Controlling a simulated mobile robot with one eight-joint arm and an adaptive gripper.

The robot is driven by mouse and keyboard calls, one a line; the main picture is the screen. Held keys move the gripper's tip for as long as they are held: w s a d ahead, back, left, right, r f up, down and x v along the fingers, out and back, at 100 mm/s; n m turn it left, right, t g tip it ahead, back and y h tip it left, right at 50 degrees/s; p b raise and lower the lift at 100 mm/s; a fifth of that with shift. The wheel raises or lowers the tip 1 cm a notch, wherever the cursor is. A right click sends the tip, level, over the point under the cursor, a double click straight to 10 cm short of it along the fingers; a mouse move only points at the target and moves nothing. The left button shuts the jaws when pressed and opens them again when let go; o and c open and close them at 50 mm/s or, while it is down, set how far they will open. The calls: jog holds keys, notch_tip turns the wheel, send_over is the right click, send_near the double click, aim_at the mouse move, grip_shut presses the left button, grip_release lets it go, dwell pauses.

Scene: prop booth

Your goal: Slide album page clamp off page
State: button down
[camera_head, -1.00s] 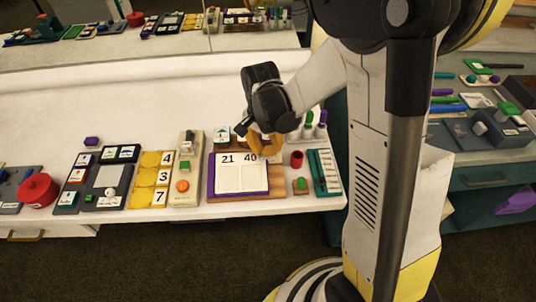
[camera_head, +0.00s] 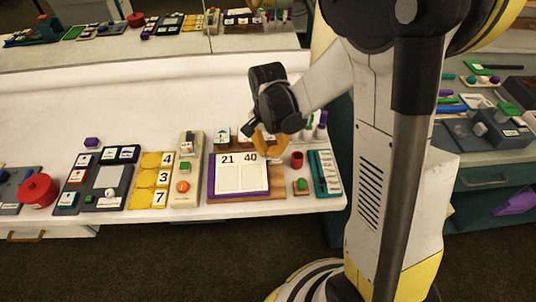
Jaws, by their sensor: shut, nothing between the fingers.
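The album is a purple-edged board with a white two-panel page (camera_head: 240,178) and the numbers 21 and 40 at its top, lying on a brown wooden base (camera_head: 222,148). An orange-yellow curved piece (camera_head: 270,147), probably the page clamp, is at the page's upper right corner beside the 40. My gripper (camera_head: 250,132) is dark and hangs just above and behind that piece, partly hiding its top. The fingers are shut with nothing between them. I cannot tell whether they touch the orange piece.
A beige panel with an orange button (camera_head: 183,187) and a yellow number board (camera_head: 151,181) are left.

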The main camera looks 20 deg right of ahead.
jog(key=shift+d, duration=0.25)
jog(key=shift+a+r+p, duration=0.2)
jog(key=shift+r+p, duration=2)
jog(key=shift+r, duration=0.8)
jog(key=s+a+r+n+t, duration=0.1)
jog(key=s+r+n+t, duration=0.6)
jog(key=s+r, duration=0.5)
notch_tip(320, 180, up, 4)
jog(key=n, duration=0.2)
jog(key=shift+a+f+n, duration=0.15)
jog(key=shift+a+n, duration=0.15)
jog(key=shift+a, duration=0.1)
